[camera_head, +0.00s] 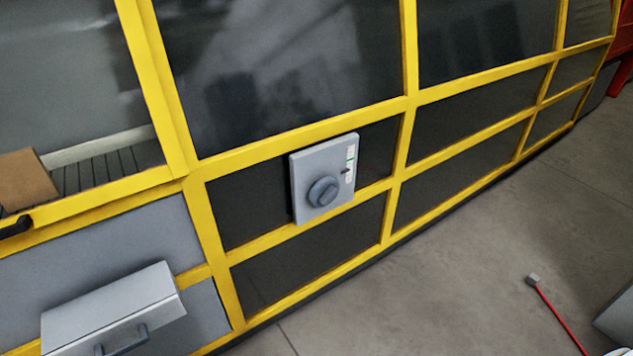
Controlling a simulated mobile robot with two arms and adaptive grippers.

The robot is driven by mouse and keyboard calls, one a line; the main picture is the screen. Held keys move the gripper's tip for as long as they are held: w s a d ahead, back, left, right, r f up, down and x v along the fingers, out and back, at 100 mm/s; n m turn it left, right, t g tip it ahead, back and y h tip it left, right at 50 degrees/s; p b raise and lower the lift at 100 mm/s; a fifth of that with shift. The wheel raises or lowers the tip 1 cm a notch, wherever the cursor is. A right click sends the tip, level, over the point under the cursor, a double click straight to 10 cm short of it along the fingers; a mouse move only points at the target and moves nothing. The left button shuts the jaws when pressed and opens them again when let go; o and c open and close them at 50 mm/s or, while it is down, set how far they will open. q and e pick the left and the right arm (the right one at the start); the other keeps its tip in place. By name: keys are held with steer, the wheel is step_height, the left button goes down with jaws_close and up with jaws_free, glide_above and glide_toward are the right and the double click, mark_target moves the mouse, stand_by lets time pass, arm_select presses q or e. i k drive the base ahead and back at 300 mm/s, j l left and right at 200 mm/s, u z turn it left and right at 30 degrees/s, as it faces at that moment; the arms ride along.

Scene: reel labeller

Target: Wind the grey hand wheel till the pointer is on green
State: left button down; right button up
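The grey hand wheel (323,191) is a dark grey round knob low on a light grey box (305,170). The box is fixed to the yellow-framed machine front. A pale scale strip (350,165) with some green runs up the box's right side. A small dark pointer (346,171) shows beside the strip, but it is too small to tell exactly which mark it is on. Neither of my grippers is in view, and nothing touches the wheel.
Yellow frame bars (300,133) hold dark panels around the box. A grey box with a handle (112,312) juts out at lower left. A cardboard box (25,180) sits behind the frame. A red rod (560,318) shows at lower right. The grey floor (450,270) before the machine is mostly clear.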

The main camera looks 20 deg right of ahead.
mark_target(326, 191)
steer(key=i+l, duration=0.1)
steer(key=l, duration=0.3)
steer(key=i+l, duration=0.15)
steer(key=l, duration=0.3)
steer(key=i+l, duration=0.1)
steer(key=l, duration=0.3)
steer(key=i+l, duration=0.15)
steer(key=l, duration=0.3)
steer(key=i+l, duration=0.1)
steer(key=l, duration=0.3)
